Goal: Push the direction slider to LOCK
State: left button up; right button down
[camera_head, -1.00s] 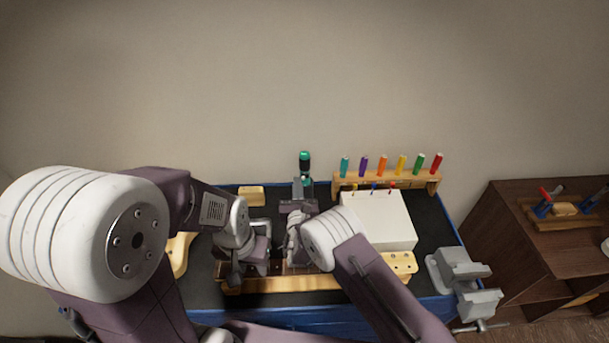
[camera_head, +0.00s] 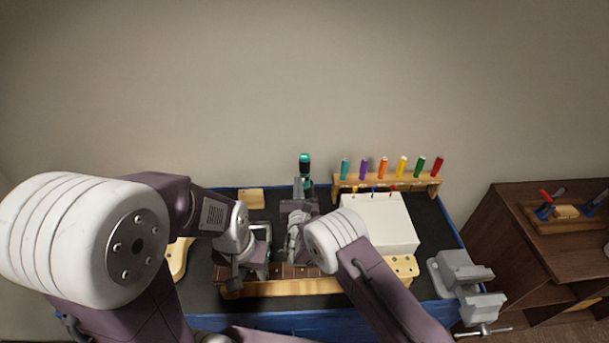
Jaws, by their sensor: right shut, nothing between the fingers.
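An upright tool with a teal-and-black top (camera_head: 305,165) stands near the back edge of the workbench; it looks like a driver. Its lower part is hidden behind my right gripper. The direction slider and its LOCK mark are too small or hidden to make out. My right gripper (camera_head: 299,188) is shut and empty, its fingers pointing to the back, close in front of the tool. I cannot tell whether they touch it. My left gripper (camera_head: 256,262) is lower and to the left, over the guitar neck (camera_head: 290,287); its fingers are not clear.
A white box (camera_head: 385,222) stands right of the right gripper, with a wooden rack (camera_head: 388,181) of several coloured-handled tools behind it. A grey vise (camera_head: 465,280) is at the bench's right edge. A small wooden block (camera_head: 251,198) lies at the back left.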

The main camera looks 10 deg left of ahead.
jog(key=shift+w+d, duration=0.1)
jog(key=shift+d, duration=0.25)
dwell(0.6)
jog(key=s+d+p, duration=0.1)
jog(key=s+p, duration=0.1)
jog(key=s, duration=0.5)
dwell(0.5)
